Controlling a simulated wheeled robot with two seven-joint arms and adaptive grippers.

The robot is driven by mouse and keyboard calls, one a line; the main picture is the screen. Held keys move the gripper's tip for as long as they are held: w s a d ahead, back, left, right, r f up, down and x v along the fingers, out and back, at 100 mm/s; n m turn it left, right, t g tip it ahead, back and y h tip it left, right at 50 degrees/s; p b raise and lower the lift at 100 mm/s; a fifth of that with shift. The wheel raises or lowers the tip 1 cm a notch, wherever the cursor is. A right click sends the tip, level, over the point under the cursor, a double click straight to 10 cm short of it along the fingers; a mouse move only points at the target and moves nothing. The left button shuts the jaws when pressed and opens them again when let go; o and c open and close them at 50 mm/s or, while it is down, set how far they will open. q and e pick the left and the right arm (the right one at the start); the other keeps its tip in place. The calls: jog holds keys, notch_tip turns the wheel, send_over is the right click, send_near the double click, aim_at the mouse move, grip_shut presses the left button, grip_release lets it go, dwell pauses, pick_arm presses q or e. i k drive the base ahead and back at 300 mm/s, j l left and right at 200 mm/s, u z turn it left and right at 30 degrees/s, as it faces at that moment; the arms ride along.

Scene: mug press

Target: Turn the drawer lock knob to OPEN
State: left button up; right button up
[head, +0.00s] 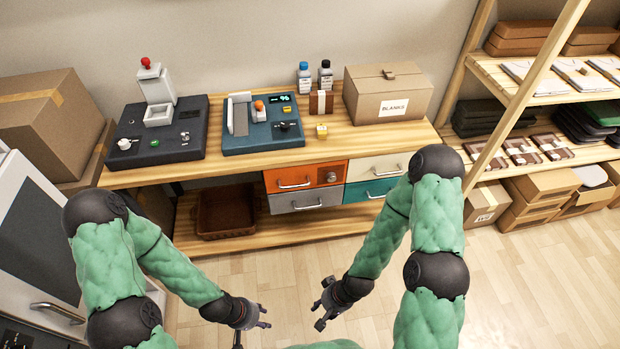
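The lock knob (331,177) is a small round piece at the right end of the orange drawer front (277,181), below the bench top. Its markings and pointing direction are too small to read. My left gripper (254,328) hangs over the floor at the bottom middle, with its fingers apart and nothing between them. My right gripper (318,305) is to its right, also over the floor, with its fingers apart and empty. Both are well short of the drawers, and neither touches anything.
The grey drawer (306,201), cream drawer (374,168) and teal drawer (368,190) look closed. The wooden bench (225,172) carries two dark machines, bottles and a carton (388,95). A brown bin (225,213) sits on the lower shelf. Open floor lies before the drawers.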

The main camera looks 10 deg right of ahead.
aim_at(331, 176)
jog(key=i+j+z, duration=0.45)
jog(key=j, duration=0.15)
jog(key=i+j+z, duration=0.2)
jog(key=j, duration=0.15)
jog(key=k+l, duration=0.05)
